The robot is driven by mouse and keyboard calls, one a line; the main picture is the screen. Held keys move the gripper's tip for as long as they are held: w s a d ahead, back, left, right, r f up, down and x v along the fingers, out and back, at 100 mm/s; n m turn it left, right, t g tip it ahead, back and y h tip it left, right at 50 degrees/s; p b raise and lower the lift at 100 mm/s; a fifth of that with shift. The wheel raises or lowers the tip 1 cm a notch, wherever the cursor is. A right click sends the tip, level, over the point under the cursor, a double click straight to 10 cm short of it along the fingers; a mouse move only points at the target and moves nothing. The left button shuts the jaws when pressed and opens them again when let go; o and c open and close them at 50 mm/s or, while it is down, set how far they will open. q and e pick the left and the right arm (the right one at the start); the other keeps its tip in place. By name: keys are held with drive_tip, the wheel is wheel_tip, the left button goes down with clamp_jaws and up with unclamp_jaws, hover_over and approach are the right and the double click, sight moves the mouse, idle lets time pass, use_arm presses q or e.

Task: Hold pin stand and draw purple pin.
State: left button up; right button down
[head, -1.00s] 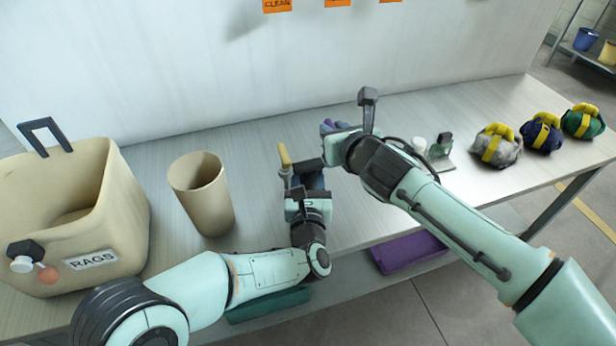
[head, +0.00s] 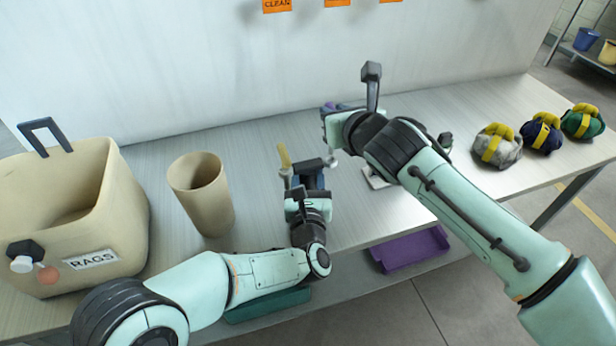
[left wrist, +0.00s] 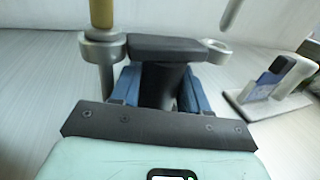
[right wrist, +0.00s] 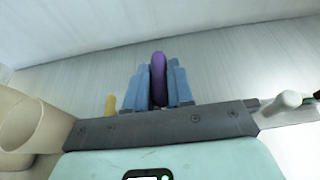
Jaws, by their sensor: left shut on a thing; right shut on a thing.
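The pin stand (head: 309,166) has a dark crossbar with a grey ring at each end. A yellow pin (head: 284,156) stands in its left ring; the right ring looks empty in the left wrist view (left wrist: 213,50). My left gripper (head: 308,182) is shut on the stand's dark post (left wrist: 162,86). My right gripper (right wrist: 158,82) is shut on the purple pin (right wrist: 158,70), gripping its purple handle. A grey rod (left wrist: 231,12), seemingly this pin's shank, hangs above and beside the right ring. In the head view my right wrist hides most of it.
A beige RAGS bin (head: 118,200) and a beige cup (head: 203,195) stand on the left. Three sling bags, grey (head: 497,146), navy (head: 541,133) and green (head: 582,122), sit at the right. A white-based item (head: 378,178) lies partly behind my right arm.

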drive_tip(key=shift+r, duration=0.9)
drive_tip(key=shift+r, duration=0.1)
drive_tip(key=shift+r, duration=1.95)
use_arm(q)
drive_tip(key=o, duration=1.2)
drive_tip(key=shift+o, duration=0.2)
drive_tip(key=s, duration=1.2)
